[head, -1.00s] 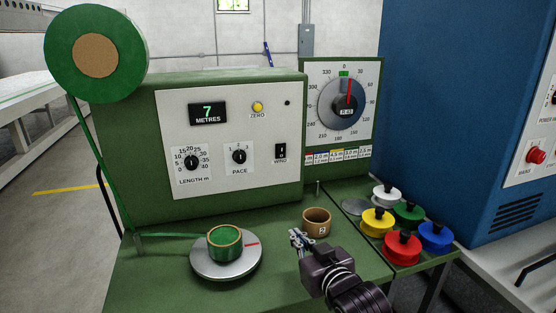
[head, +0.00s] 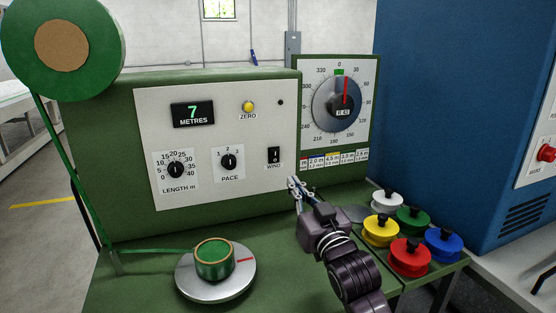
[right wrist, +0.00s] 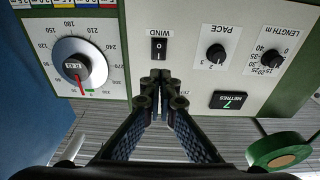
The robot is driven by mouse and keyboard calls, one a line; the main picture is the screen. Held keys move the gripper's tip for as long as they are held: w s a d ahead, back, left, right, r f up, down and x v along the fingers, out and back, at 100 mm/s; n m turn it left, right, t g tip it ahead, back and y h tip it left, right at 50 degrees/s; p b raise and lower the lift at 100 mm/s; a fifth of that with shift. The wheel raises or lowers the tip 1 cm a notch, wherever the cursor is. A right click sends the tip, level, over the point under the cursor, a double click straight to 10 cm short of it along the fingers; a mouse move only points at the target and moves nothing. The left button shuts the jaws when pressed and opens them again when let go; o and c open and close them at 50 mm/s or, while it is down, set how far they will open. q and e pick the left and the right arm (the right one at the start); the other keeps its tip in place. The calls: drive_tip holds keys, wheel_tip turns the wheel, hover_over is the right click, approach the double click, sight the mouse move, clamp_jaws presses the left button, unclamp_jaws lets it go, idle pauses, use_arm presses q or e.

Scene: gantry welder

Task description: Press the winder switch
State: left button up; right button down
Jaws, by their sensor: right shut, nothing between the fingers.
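The winder switch (head: 274,155) is a small black rocker labelled WIND on the white panel (head: 218,110) of the green machine. In the right wrist view the switch (right wrist: 159,49) appears upside down, a little beyond the fingertips. My right gripper (head: 294,184) is shut and empty, just below and right of the switch in the head view. Its fingertips (right wrist: 160,76) are together in the right wrist view. A gap to the switch shows there; contact is not visible. My left gripper is not in view.
The panel also has a PACE knob (head: 229,161), a LENGTH knob (head: 176,170), a yellow ZERO button (head: 249,107) and a display (head: 192,114) reading 7 metres. A dial (head: 337,104) stands to the right. A green spool (head: 214,260) sits on a turntable, and several coloured spools (head: 410,256) stand at right.

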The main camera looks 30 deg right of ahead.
drive_tip(key=p, duration=0.2)
approach(275, 154)
drive_tip(key=x, duration=0.5)
drive_tip(key=shift+w, duration=0.1)
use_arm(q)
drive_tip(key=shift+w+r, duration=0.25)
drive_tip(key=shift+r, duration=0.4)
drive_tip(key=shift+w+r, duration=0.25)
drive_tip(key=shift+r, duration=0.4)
use_arm(e)
drive_tip(key=shift+x, duration=0.95)
